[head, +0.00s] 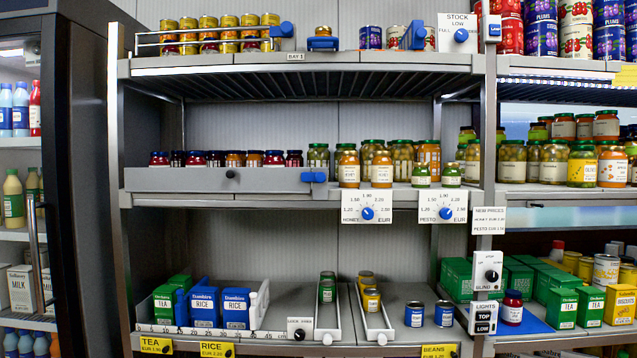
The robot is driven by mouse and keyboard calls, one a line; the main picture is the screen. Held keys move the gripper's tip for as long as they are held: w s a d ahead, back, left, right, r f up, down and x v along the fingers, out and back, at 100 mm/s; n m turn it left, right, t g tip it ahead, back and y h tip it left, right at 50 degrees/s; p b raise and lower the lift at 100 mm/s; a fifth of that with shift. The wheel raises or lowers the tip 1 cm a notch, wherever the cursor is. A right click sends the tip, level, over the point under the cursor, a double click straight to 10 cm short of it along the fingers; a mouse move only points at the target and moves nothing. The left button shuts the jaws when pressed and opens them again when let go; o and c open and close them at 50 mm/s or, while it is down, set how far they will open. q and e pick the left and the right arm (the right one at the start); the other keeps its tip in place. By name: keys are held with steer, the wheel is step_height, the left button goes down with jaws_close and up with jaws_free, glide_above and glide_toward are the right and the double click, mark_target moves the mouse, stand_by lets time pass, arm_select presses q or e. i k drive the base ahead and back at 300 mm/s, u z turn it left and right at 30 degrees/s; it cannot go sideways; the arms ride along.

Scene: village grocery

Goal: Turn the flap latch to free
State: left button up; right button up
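A long grey flap (205,180) stands upright along the front of the middle shelf, hiding the lower parts of several small dark jars. A blue latch piece (313,177) sits at the flap's right end, lying roughly level. A small black knob (230,174) is on the flap's face. No label by the latch shows which position is free. Neither of my grippers is in view.
Jars of honey (348,168) and pesto (422,175) stand close right of the latch. Below them hang a honey price dial (367,213) and a pesto price dial (445,213). The lower shelf holds tea boxes (166,302), rice boxes (236,308) and two narrow trays.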

mark_target(320, 177)
steer(key=z, duration=1.55)
steer(key=i, duration=1.05)
steer(key=u, duration=0.4)
steer(key=i, duration=0.9)
steer(key=u, duration=0.85)
